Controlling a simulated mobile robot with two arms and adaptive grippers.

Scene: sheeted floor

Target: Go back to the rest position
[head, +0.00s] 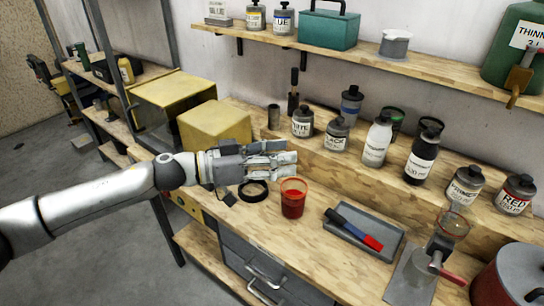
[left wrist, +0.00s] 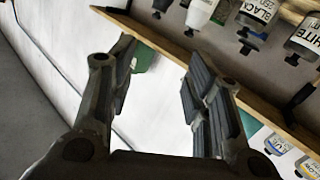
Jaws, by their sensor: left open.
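My left gripper (head: 288,153) reaches in from the left in the head view, over the wooden workbench (head: 262,228). It is open, with nothing between its fingers. A clear cup of red paint (head: 292,203) stands on the bench just in front of and below the fingertips in the picture, apart from them. A black ring (head: 253,191) lies on the bench below the gripper. In the left wrist view the two fingers (left wrist: 160,65) stand apart, with pale wall between them. My right gripper is not in view.
Bottles such as the white bottle (head: 377,140) and the RED can (head: 514,195) stand on a raised ledge. A grey tray (head: 389,252) holds a brush-like tool. A yellow cabinet (head: 215,126) stands behind the arm. A wall shelf (head: 350,56) runs above. Open floor lies at lower left.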

